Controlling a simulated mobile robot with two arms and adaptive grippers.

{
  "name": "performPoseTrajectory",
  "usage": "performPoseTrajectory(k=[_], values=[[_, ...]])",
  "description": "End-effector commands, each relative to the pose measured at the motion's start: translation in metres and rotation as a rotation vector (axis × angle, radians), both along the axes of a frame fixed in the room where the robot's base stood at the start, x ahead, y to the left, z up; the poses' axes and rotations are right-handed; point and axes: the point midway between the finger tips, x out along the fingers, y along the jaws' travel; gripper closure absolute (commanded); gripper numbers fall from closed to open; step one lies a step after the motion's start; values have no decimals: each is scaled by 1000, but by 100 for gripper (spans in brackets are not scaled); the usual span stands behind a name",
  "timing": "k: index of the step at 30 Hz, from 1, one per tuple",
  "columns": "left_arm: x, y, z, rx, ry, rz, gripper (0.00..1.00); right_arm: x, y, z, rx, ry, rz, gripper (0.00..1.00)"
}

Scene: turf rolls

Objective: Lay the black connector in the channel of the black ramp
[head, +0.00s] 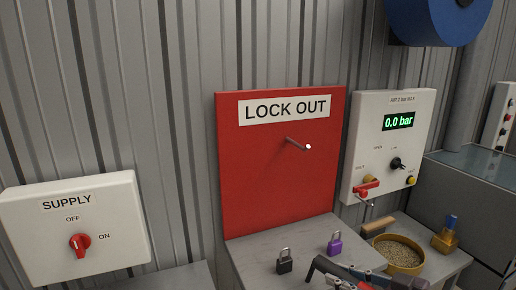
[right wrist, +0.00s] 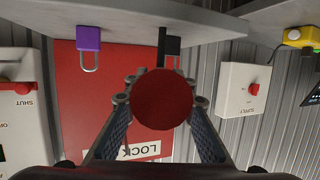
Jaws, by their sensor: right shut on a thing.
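My right gripper (head: 342,280) is at the bottom edge of the head view, partly cut off, in front of the grey bench. In the right wrist view its fingers close on both sides of a thing with a round dark red end (right wrist: 162,98). A thin black part (right wrist: 162,47) shows beyond that end, and a black piece shows at the gripper in the head view (head: 318,267). I cannot tell for sure that this is the black connector. I cannot make out the black ramp or its channel in either view. My left gripper is not in view.
A black padlock (head: 285,262) and a purple padlock (head: 334,244) are on the grey bench (head: 250,262). Behind stands the red LOCK OUT board (head: 270,190) with a protruding peg (head: 298,144). A yellow bowl of grains (head: 400,266) and a brass-and-blue fitting (head: 446,236) are at the right.

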Motion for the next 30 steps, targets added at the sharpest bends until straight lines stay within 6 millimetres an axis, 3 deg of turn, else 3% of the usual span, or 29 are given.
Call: performPoseTrajectory(k=[1, 6, 12, 18, 30], values=[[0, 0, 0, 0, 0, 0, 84, -19, -3, -6, -2, 6, 23, 100], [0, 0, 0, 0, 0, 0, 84, -73, -5, -9, -4, 6, 115, 100], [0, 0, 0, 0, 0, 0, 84, -119, 0, -3, -2, 4, 199, 100], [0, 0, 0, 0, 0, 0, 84, -138, 5, 3, 1, -1, 237, 100], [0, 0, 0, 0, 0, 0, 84, -140, 5, 5, 2, -3, 240, 100]])
